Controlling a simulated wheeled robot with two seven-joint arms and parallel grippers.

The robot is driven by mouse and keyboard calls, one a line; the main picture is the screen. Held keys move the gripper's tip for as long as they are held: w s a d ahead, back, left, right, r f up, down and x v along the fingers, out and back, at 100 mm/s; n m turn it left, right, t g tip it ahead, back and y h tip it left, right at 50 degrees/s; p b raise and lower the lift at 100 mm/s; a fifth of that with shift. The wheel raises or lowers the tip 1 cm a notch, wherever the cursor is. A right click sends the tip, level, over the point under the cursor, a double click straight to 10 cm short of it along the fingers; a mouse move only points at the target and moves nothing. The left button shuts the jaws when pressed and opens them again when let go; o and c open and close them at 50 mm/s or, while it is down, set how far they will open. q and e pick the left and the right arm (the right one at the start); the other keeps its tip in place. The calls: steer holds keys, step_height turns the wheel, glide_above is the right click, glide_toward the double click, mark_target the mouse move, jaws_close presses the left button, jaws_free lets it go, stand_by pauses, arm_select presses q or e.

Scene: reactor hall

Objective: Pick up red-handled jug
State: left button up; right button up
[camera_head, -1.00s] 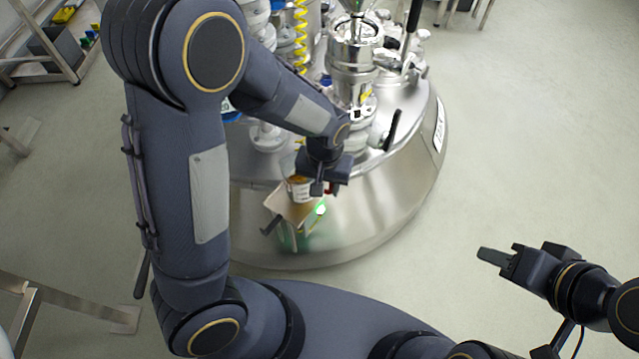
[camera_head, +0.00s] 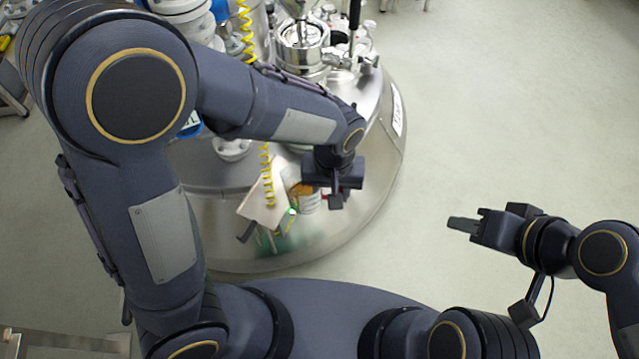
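The jug (camera_head: 306,199) has amber contents, a pale label and a bit of red handle on its right side. It is off the right edge of a small tilted tan plate (camera_head: 262,207). My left gripper (camera_head: 337,196) is at the jug's right side, at the red handle, and appears shut on it. The fingers hide most of the handle. My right gripper (camera_head: 464,224) is empty, over bare floor at the right. It is seen nearly edge-on, so its finger gap cannot be told.
The round steel reactor vessel (camera_head: 370,195) fills the middle, with metal fittings (camera_head: 302,45) and a yellow coiled hose (camera_head: 267,175) near the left arm. A green light (camera_head: 292,212) glows beside the plate. The floor (camera_head: 500,110) at the right is clear.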

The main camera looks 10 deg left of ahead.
arm_select(q)
steer(key=shift+s+d+r, duration=0.25)
steer(key=shift+d, duration=0.3)
steer(key=shift+s+d+r, duration=0.25)
steer(key=shift+d, duration=0.25)
steer(key=shift+d, duration=0.1)
stand_by(1.3)
